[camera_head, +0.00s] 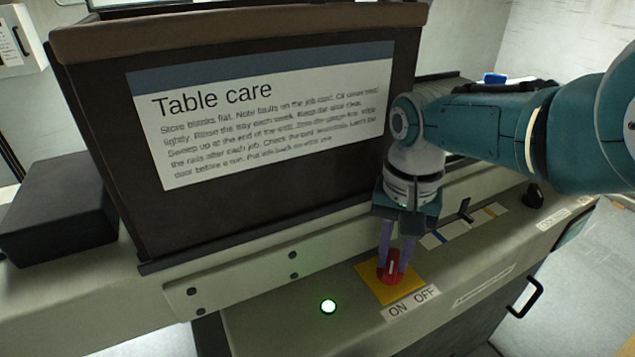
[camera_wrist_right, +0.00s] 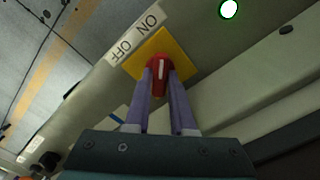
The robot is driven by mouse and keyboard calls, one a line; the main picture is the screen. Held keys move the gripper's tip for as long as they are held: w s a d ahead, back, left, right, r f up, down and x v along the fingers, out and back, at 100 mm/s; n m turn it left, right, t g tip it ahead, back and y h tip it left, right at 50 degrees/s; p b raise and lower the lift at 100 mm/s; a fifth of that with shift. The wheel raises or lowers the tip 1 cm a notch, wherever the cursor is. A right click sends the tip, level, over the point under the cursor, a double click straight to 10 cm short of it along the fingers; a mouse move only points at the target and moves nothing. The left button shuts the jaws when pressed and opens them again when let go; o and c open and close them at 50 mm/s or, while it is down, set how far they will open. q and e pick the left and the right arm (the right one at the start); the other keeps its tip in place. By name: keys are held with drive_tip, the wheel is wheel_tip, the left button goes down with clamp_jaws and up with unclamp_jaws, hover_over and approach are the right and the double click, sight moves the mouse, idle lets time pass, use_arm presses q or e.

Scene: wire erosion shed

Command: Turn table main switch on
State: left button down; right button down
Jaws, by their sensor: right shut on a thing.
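The table main switch is a red rotary knob (camera_head: 391,268) with a white line, on a square yellow plate (camera_head: 372,283) on the pale machine ledge. An "ON OFF" label (camera_head: 411,303) lies in front of the plate. My right gripper (camera_head: 394,268) comes down from above with its purple fingers shut on the knob, one on each side. In the right wrist view, the knob (camera_wrist_right: 160,65) sits between the fingertips. I cannot tell for sure which word the white line points to. A green lamp (camera_head: 328,306) left of the plate is lit. My left gripper is not in view.
A dark tank with a "Table care" sign (camera_head: 265,110) rises behind the ledge. To the right are a small black lever (camera_head: 465,210) and a black knob (camera_head: 533,194). A black door handle (camera_head: 525,299) juts from the front. A dark box (camera_head: 58,207) stands at left.

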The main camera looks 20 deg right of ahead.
sight(393, 260)
drive_tip(key=c, duration=0.8)
unclamp_jaws()
drive_tip(key=shift+o, duration=0.2)
wheel_tip(393, 260, up, 10)
drive_tip(key=p, duration=0.8)
